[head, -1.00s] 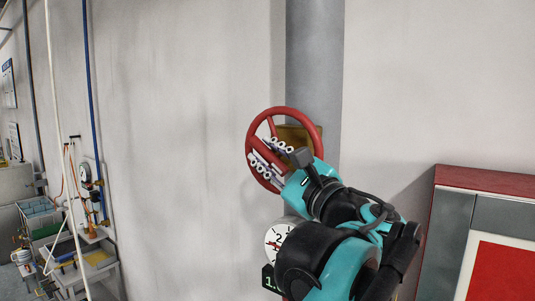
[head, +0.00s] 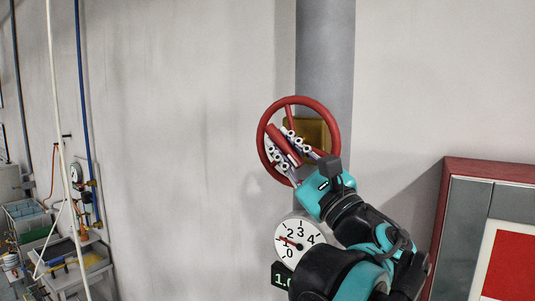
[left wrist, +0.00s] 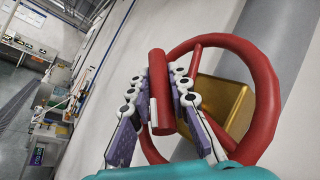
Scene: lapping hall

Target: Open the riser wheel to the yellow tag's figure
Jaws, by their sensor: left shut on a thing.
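The red riser wheel (head: 337,126) stands in front of a brassy yellow block and a grey pipe. It also shows in the left wrist view (left wrist: 266,95). My left gripper (head: 278,136) is at the wheel's lower left. In the left wrist view, its two fingers (left wrist: 157,75) are shut on the wheel's red cylindrical handle (left wrist: 157,92). Below the wheel, a white round gauge (head: 303,234) reads 0 to 4, its red pointer near 1. A dark digital display (head: 281,277) starts "1."; my arm hides the rest. I see no readable yellow tag. My right gripper is not in view.
The grey riser pipe (head: 325,60) runs up the pale wall behind the wheel. A red-topped grey cabinet (head: 470,190) stands at the right. Thin pipes, a small gauge and a bench with bins (head: 75,262) are at the far left. The wall left of the wheel is clear.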

